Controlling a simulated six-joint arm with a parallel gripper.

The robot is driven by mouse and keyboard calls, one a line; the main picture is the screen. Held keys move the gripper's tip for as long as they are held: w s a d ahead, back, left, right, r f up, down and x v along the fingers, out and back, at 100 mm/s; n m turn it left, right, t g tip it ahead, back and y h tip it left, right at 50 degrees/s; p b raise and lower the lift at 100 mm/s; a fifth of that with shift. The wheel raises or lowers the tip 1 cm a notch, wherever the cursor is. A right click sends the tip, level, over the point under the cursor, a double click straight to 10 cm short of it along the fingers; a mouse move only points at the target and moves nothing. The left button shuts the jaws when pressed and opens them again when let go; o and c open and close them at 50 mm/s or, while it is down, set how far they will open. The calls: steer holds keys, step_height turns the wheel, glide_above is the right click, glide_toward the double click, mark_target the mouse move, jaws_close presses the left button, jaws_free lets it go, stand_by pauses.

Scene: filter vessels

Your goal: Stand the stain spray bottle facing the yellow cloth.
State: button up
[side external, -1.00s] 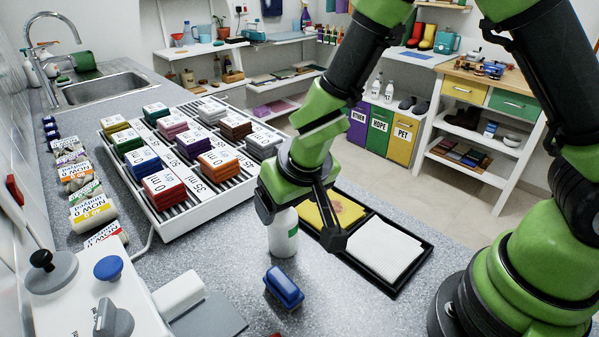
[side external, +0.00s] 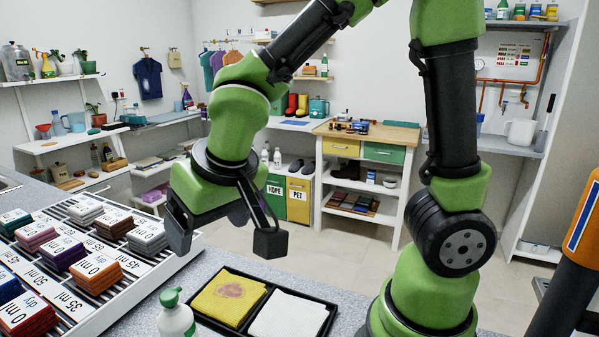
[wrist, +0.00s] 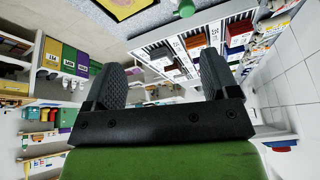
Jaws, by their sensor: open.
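A white bottle (side external: 176,320) with a green top (side external: 171,297) stands upright at the bottom edge of the side view, its lower part cut off. I take it for the stain spray bottle; which way its nozzle points is unclear. Its green top shows at the wrist view's upper edge (wrist: 185,8). The yellow cloth (side external: 222,303), with a reddish stain, lies flat in a black tray (side external: 258,327), just right of the bottle. My gripper (side external: 225,241) is open and empty, above and behind the bottle, apart from it. Its two fingers also show in the wrist view (wrist: 160,62).
A white cloth (side external: 290,316) lies beside the yellow one in the tray. A slatted white rack (side external: 150,278) with labelled stacks of coloured cloths stands left of the bottle. Shelves and a wooden-topped workbench (side external: 362,137) stand at the back. The air around my gripper is clear.

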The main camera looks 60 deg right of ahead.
steer(key=s+d+r+m+t+y, duration=0.1)
steer(key=s+d+r, duration=0.3)
steer(key=s+r, duration=0.4)
steer(key=s+t+y, duration=0.1)
steer(key=s, duration=0.3)
steer(key=shift+d+y, duration=0.15)
steer(key=shift+y, duration=0.15)
steer(key=shift+c, duration=0.5)
stand_by(0.9)
